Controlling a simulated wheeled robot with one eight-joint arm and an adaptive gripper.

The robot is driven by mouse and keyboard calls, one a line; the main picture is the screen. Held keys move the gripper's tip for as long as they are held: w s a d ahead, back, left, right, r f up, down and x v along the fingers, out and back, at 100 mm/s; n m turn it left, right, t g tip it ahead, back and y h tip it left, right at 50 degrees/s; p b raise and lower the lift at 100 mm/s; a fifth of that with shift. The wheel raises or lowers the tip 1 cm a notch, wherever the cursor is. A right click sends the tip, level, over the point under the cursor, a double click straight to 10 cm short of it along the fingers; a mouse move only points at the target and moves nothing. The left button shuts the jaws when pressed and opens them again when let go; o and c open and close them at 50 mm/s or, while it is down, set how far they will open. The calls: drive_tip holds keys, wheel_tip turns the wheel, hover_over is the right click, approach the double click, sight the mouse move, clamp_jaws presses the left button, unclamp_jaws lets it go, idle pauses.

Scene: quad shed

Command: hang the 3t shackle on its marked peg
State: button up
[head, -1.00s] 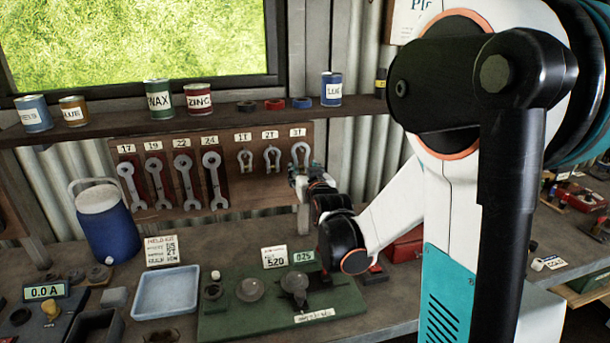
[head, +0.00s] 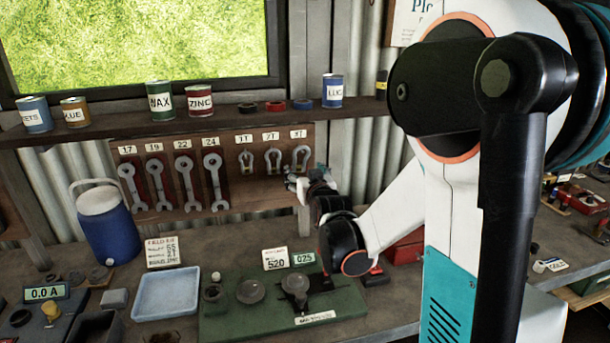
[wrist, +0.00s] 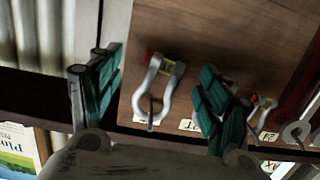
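The 3T shackle (head: 301,157) is a light grey bow shackle at the right end of the board's shackle row, under the 3T label (head: 298,134). In the wrist view the shackle (wrist: 155,92) appears with its bow around a peg (wrist: 150,105), and its pin has a red end. My gripper (wrist: 161,88) is open, with one teal-padded finger on each side of the shackle and a visible gap to both. In the head view my gripper (head: 305,180) is just below and in front of the shackle, and its fingertips are hard to make out.
A shelf (head: 230,122) with cans runs above the board. A green board (head: 225,325) and a blue tray (head: 166,291) lie on the bench below.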

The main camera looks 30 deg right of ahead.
drive_tip(key=v, duration=1.2)
drive_tip(key=a+r+n+t+y+b, duration=0.1)
drive_tip(key=a+r+y, duration=0.15)
drive_tip(key=a, duration=0.45)
drive_tip(key=a+r+t+y, duration=0.1)
drive_tip(key=a+r, duration=0.3)
drive_tip(key=a, duration=0.2)
drive_tip(key=s+a+f+n+g+b, duration=0.1)
drive_tip(key=s+f+g, duration=0.4)
drive_tip(key=s, duration=0.5)
drive_tip(key=s+a+f+n+g+y+b, duration=0.1)
drive_tip(key=s+f+g, duration=0.4)
drive_tip(key=s+f, duration=0.5)
drive_tip(key=shift+s+a+g, duration=0.25)
drive_tip(key=shift+a+g, duration=0.15)
drive_tip(key=shift+a, duration=0.3)
